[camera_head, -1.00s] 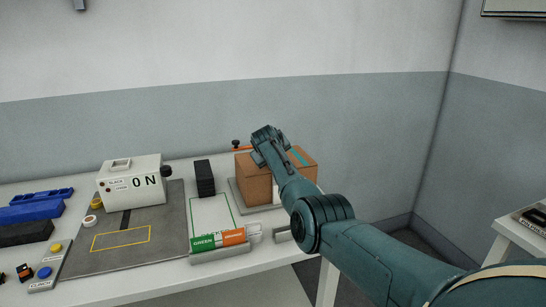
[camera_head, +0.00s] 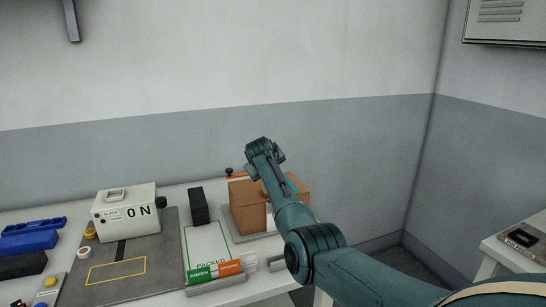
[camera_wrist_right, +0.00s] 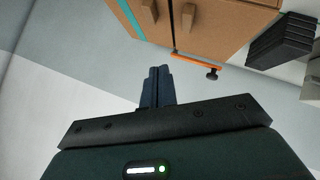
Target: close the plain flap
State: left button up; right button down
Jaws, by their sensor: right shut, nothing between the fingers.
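The brown cardboard box (camera_head: 246,210) stands at the right end of the table in the head view. A flap with a teal stripe (camera_head: 294,184) shows at its right. The box (camera_wrist_right: 215,25) also fills the top of the right wrist view, with two tan tabs (camera_wrist_right: 148,16) on it and the teal stripe at left. I cannot tell clearly which panel is the plain flap or how far it stands open. My right gripper (camera_head: 262,150) is above and behind the box, its forearm hiding part of it. Its fingers (camera_wrist_right: 157,72) are shut, empty and apart from the box. My left gripper is out of view.
An orange bar with a black knob (camera_wrist_right: 212,73) is beside the box. Open air lies behind the box.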

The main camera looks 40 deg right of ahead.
jog(key=s+a+r+b, duration=0.1)
jog(key=s+r, duration=0.5)
jog(key=s+a+f+n+g+y, duration=0.1)
jog(key=s+a+f, duration=0.5)
jog(key=s+f, duration=0.4)
jog(key=s+a+f+n+g+y, duration=0.1)
jog(key=s+a+f, duration=0.55)
jog(key=f, duration=0.65)
jog(key=s+a+f+g+y, duration=0.15)
jog(key=s+a, duration=0.25)
jog(key=s, duration=0.5)
jog(key=s+a+f+y, duration=0.2)
jog(key=s+a, duration=0.2)
jog(key=s, duration=0.4)
jog(key=s+a+f+g+y, duration=0.1)
jog(key=s+a, duration=0.3)
jog(key=s, duration=0.5)
jog(key=w+a+f+t+y, duration=0.3)
jog(key=w+a+f+t, duration=0.2)
jog(key=f, duration=0.4)
jog(key=shift+a+n+t, duration=0.15)
jog(key=shift+n+t, duration=0.25)
jog(key=shift+t, duration=0.45)
